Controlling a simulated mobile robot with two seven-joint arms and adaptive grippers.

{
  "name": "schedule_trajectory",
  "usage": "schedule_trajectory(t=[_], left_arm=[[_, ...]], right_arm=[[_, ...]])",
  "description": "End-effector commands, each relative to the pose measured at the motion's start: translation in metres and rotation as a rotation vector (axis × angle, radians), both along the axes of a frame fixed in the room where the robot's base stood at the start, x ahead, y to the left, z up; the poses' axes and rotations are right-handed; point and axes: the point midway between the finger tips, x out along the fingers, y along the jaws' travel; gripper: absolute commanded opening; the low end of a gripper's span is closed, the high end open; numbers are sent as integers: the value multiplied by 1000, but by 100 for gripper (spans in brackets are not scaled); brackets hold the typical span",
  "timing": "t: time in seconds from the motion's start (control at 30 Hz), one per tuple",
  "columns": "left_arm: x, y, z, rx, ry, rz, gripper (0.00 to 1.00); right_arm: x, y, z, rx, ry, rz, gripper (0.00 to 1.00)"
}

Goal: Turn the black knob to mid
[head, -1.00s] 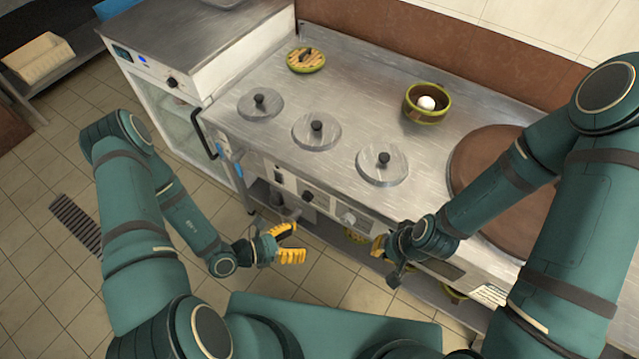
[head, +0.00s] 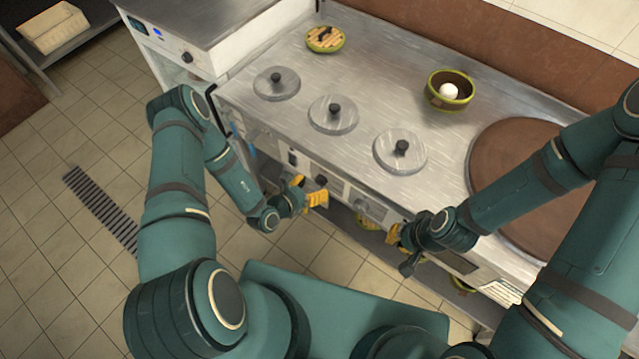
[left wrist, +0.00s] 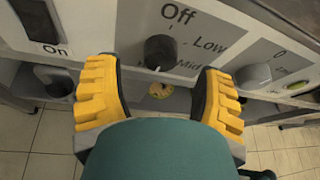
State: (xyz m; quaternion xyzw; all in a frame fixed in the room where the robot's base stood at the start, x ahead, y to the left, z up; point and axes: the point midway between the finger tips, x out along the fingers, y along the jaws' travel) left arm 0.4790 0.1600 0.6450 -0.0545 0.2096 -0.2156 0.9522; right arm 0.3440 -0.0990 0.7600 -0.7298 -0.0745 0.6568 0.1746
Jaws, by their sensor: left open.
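The black knob (head: 321,180) is on the front panel of the steel counter. In the left wrist view the knob (left wrist: 160,52) sits below the word Off, with Low and Mid to its right; a label at its left is partly hidden. I cannot tell for sure where it points. My left gripper (head: 308,191), with yellow fingers, is open in front of the panel, just short of the knob. In the left wrist view its fingers (left wrist: 158,82) stand on either side of the knob, apart from it. My right gripper (head: 395,236) is lower right, its fingers mostly hidden.
A grey knob (left wrist: 252,76) and a dark switch (left wrist: 36,20) flank the black knob. Lidded pots (head: 333,114) are set in the counter top (head: 290,50).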

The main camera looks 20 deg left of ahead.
Motion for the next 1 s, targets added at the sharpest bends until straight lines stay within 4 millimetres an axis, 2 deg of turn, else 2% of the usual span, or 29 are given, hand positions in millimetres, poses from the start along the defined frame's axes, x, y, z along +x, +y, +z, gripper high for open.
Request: schedule_trajectory(t=[0.2,0.63,0.77,0.8,0.83,1.0], left_arm=[[22,-12,-10,-1,-1,-1,68],[27,-15,-12,-2,0,0,66],[27,-15,-12,-2,0,0,21],[27,-14,-12,-2,0,0,7],[27,-15,-12,-2,0,0,2],[27,-15,-12,-1,-1,-1,1]], right_arm=[[0,0,-6,0,-1,1,0],[1,0,-6,0,-2,0,0],[1,0,-6,0,-2,0,0],[1,0,-6,0,-2,0,0],[1,0,-6,0,-2,0,0],[1,0,-6,0,-2,0,0]])
